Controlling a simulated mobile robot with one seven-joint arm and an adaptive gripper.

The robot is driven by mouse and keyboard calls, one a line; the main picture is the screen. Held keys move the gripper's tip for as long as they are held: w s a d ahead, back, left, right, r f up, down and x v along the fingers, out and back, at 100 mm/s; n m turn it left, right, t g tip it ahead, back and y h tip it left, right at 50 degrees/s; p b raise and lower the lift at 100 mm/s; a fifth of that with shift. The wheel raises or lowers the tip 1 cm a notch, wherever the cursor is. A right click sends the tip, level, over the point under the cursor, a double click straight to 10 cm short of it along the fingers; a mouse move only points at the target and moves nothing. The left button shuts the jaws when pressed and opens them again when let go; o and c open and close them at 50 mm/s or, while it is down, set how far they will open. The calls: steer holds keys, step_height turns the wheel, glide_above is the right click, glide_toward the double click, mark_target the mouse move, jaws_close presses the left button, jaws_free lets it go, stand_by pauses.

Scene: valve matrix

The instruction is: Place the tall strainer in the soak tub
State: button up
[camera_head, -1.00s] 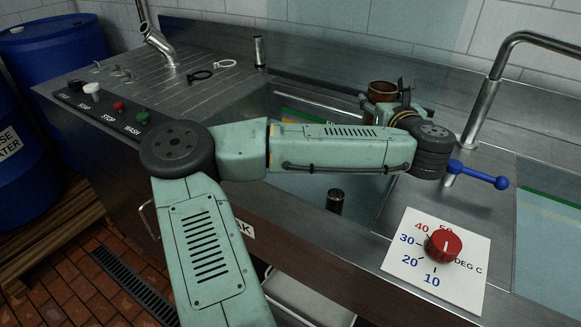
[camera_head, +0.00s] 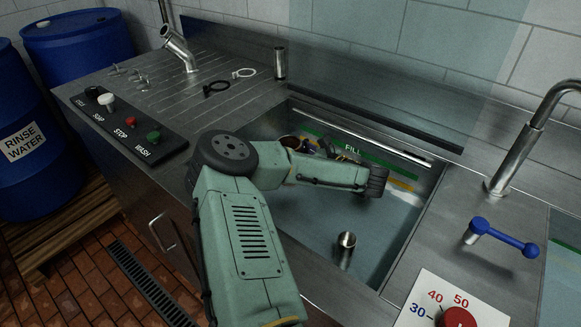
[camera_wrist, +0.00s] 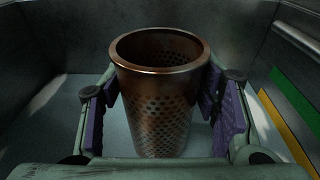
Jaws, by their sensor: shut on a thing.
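The tall strainer is a copper-brown, perforated open cylinder. It stands upright in the middle of the wrist view (camera_wrist: 160,90). In the head view only its rim (camera_head: 290,142) shows, behind my forearm, inside the soak tub (camera_head: 390,235). My gripper (camera_wrist: 162,110) is shut on it, with a purple-padded finger on each side of its wall. In the head view my gripper (camera_head: 318,148) is inside the tub by the back wall, mostly hidden by my arm. The strainer's base is low over the tub floor; I cannot tell whether it touches.
A small metal cylinder (camera_head: 346,248) stands near the tub's front wall. A blue-handled valve (camera_head: 500,238), a tall faucet (camera_head: 520,150) and a temperature dial (camera_head: 458,317) are on the right. The drainboard (camera_head: 200,95) on the left holds rings and another metal cylinder (camera_head: 279,63).

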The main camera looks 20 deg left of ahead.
steer(key=shift+f+p, duration=0.3)
steer(key=shift+f, duration=1.95)
steer(key=o, duration=1.3)
steer(key=shift+f, duration=0.1)
steer(key=shift+d, duration=0.15)
steer(key=shift+d+r, duration=0.2)
steer(key=shift+d, duration=0.15)
steer(key=f+b+v, duration=0.1)
steer(key=v, duration=0.5)
steer(key=shift+s+d+r, duration=0.2)
steer(key=shift+d+r, duration=0.05)
steer(key=shift+r, duration=0.25)
